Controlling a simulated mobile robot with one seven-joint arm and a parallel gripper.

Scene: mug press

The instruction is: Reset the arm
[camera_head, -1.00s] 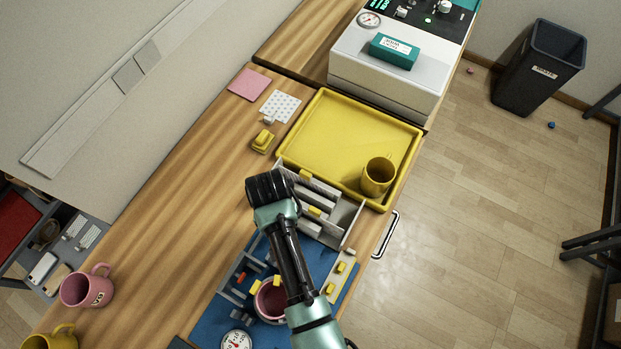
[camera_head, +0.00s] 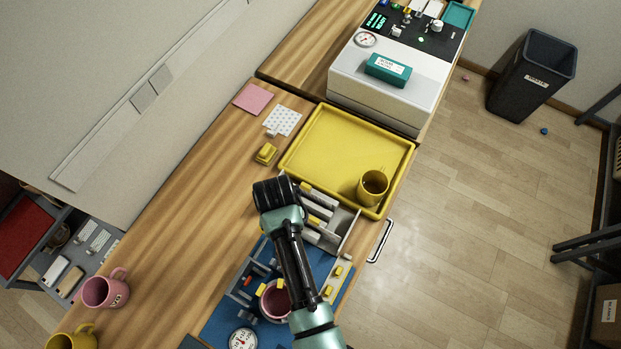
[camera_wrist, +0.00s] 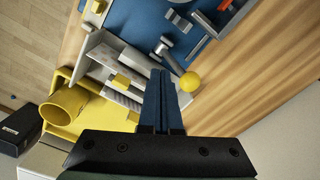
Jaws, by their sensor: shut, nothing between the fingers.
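My gripper shows in the wrist view (camera_wrist: 161,100) with its two dark blue fingers side by side, shut and empty. In the head view my arm reaches up from the bottom edge, and its black wrist hides the fingers. It hangs above the grey divided holder (camera_head: 335,230) and the blue mat (camera_head: 216,325). A pink mug (camera_head: 274,300) stands on the mat, partly hidden by my arm. A yellow mug (camera_head: 373,187) stands in the right part of the yellow tray (camera_head: 318,122); it also shows in the wrist view (camera_wrist: 66,108).
A white press machine (camera_head: 378,97) stands at the far end. Another pink mug (camera_head: 103,291) and a yellow mug (camera_head: 72,338) stand at lower left. A yellow block (camera_head: 266,153) lies left of the tray. A dark bin (camera_head: 531,80) is on the floor. The left of the bench is mostly clear.

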